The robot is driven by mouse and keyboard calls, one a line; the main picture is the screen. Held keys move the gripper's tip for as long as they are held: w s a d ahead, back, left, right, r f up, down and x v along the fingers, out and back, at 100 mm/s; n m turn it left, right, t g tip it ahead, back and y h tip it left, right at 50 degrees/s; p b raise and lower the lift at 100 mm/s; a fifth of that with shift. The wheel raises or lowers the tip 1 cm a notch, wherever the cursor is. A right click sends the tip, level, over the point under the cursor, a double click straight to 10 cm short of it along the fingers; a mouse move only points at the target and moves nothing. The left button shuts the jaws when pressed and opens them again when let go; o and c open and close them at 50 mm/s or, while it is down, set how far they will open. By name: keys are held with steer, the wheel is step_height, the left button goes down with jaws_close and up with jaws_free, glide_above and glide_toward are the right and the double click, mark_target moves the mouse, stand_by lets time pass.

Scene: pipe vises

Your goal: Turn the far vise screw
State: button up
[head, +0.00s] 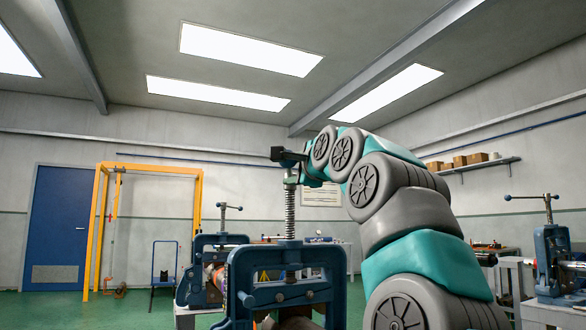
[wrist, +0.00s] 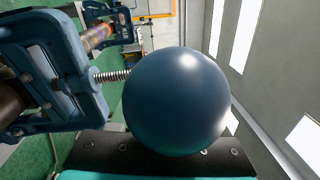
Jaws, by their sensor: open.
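The far vise (head: 197,268) is blue and stands behind and left of the nearer vise. Its thin upright screw (head: 222,220) has a crossbar handle (head: 229,207) on top. The nearer blue vise (head: 238,290) has a tall threaded screw (head: 290,212). My gripper (head: 284,157) is at the top of this nearer screw, apart from the far vise. It is open; its fingertips are hard to make out. In the wrist view a large dark blue ball (wrist: 175,100) fills the middle, close to the camera. The nearer vise's screw (wrist: 112,75) and the far vise (wrist: 118,22) show behind it.
A third vise (head: 553,258) stands on a bench at the right. A yellow frame (head: 99,230), a blue door (head: 57,225) and a blue hand truck (head: 164,265) are at the back left. Green floor (head: 60,305) is open at the left.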

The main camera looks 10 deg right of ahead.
jaws_close()
stand_by(0.3)
stand_by(1.1)
